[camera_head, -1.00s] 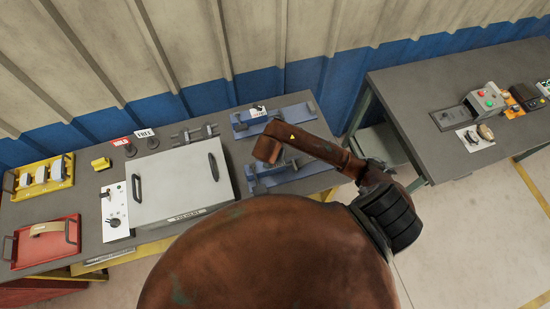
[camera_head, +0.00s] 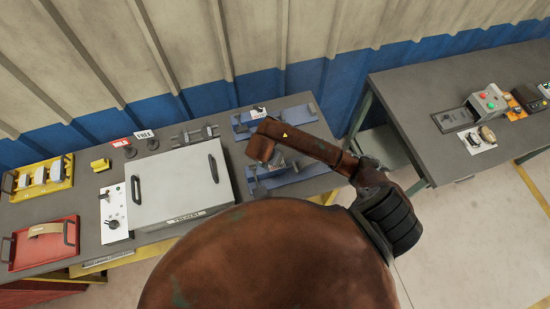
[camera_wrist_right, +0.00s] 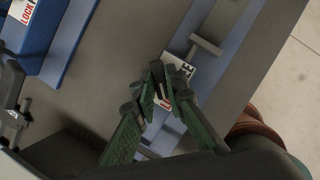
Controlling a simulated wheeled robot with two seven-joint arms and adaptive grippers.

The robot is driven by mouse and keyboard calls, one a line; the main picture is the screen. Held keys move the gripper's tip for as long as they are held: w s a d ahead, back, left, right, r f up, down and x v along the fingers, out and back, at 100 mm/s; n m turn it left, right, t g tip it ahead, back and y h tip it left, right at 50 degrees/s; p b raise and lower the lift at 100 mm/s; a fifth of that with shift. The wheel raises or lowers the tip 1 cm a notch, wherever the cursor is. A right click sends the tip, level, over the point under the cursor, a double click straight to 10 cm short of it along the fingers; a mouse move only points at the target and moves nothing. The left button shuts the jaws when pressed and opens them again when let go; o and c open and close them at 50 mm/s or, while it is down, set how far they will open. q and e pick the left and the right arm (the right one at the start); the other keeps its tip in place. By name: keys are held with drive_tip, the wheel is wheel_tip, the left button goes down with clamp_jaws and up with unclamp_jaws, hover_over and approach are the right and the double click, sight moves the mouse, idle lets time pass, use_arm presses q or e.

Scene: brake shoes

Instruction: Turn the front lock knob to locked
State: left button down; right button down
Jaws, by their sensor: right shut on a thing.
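The front blue fixture (camera_head: 310,172) lies near the front right edge of the left bench, partly hidden under my right arm. In the right wrist view it is a blue base (camera_wrist_right: 232,62) with a grey T-shaped bar and a white label (camera_wrist_right: 182,66). My right gripper (camera_wrist_right: 158,82) has its green fingers together at a dark knob beside the label. The fingers hide most of the knob, so its setting cannot be read. In the head view my right forearm covers most of this gripper. My left gripper is not in view.
A second blue fixture (camera_head: 292,116) stands behind; its LOCK label shows in the right wrist view (camera_wrist_right: 28,10). A grey lidded box (camera_head: 180,185), a red tray (camera_head: 42,245) and a yellow tray (camera_head: 42,178) are to the left. Another bench (camera_head: 425,85) stands right, across a gap.

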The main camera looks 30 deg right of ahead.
drive_tip(key=c, duration=2)
unclamp_jaws()
drive_tip(key=shift+o, duration=0.2)
drive_tip(key=shift+a+r, duration=0.1)
drive_tip(key=v, duration=1.1)
drive_tip(key=shift+s+r, duration=0.15)
drive_tip(key=shift+r, duration=0.15)
drive_tip(key=shift+a, duration=0.1)
drive_tip(key=shift+a, duration=0.1)
